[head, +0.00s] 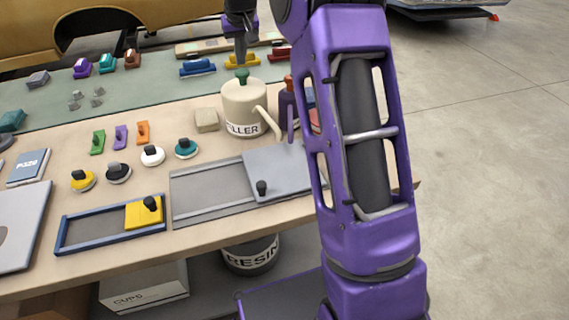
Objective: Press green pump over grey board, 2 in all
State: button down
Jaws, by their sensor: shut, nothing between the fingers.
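The green pump (242,76) is a small green head on top of a cream round tub (240,105) whose label reads "LLER" in the part that shows. The tub's spout (267,122) slants down to the right, its end at the far edge of the grey board (285,166). The board is a flat grey plate with a black knob (262,187) and its top looks bare. My gripper (241,64) is shut, points down and is right above the green pump. I cannot tell whether its tips touch the pump head.
Round knobbed pads (187,148) and a blue-railed frame (90,232) lie further left. Coloured sanding blocks (198,68) line the back.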

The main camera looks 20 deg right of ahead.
aim_at(242, 71)
jog(key=shift+f, duration=0.15)
jog(key=shift+f+b, duration=0.9)
jog(key=shift+f, duration=0.65)
jog(key=shift+r+p, duration=1.5)
jog(key=shift+r, duration=0.05)
jog(key=shift+f+b, duration=0.9)
jog(key=shift+f, duration=0.65)
